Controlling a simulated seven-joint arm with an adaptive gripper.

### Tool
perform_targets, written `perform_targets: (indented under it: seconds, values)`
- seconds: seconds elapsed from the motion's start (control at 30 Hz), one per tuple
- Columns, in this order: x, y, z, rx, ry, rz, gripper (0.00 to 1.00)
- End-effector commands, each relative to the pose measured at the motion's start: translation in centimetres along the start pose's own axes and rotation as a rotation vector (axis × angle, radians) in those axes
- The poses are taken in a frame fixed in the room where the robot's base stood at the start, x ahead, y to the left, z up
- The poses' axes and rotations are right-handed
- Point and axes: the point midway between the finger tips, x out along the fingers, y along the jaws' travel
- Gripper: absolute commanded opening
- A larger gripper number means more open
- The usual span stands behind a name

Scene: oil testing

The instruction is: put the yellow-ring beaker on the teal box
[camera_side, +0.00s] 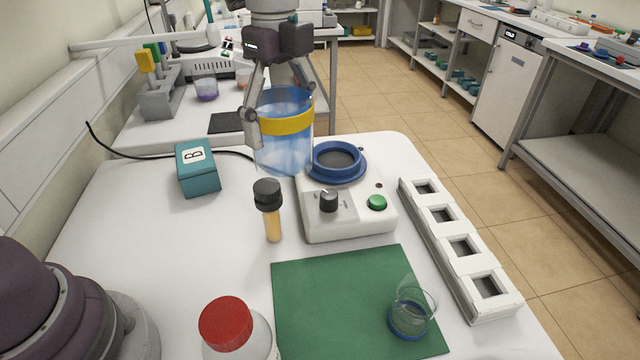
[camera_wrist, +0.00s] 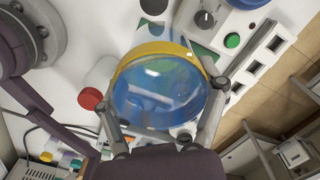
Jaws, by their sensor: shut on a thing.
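The yellow-ring beaker (camera_side: 285,146) is a clear blue-tinted vessel with a yellow band, held roughly upright in the side view. My gripper (camera_side: 283,118) is shut on it, one finger on each side at about the band. In the wrist view the beaker (camera_wrist: 160,95) fills the middle, between the two fingers of my gripper (camera_wrist: 163,95). The teal box (camera_side: 198,168), with a white "B" label on top, stands on the white table to the left of the beaker in the side view. Its top looks bare. I cannot pick out the box in the wrist view.
A white device (camera_side: 345,215) with a blue ring (camera_side: 337,162) stands right of the beaker. A black-capped amber vial (camera_side: 271,215) stands in front. A red-capped bottle (camera_side: 228,325), a green mat (camera_side: 330,290) with a blue-ring beaker (camera_side: 408,315), and a white rack (camera_side: 460,245) are nearer.

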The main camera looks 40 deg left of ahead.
Motion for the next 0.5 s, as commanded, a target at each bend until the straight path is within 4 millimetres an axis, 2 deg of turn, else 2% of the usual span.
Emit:
perform_targets:
  seconds: [0.03, 0.17, 0.3, 0.4, 0.5]
  values:
    - [-0.2, 0.3, 1.6, -0.048, -0.002, -0.002, 0.33]
    - [-0.4, 1.9, 5.8, -0.182, -0.006, -0.001, 0.33]
    - [-0.4, 4.8, 10.5, -0.354, -0.007, -0.002, 0.33]
    - [-0.1, 7.5, 13.2, -0.473, -0.004, -0.001, 0.33]
    - [0.3, 9.9, 14.9, -0.568, 0.0, 0.001, 0.33]
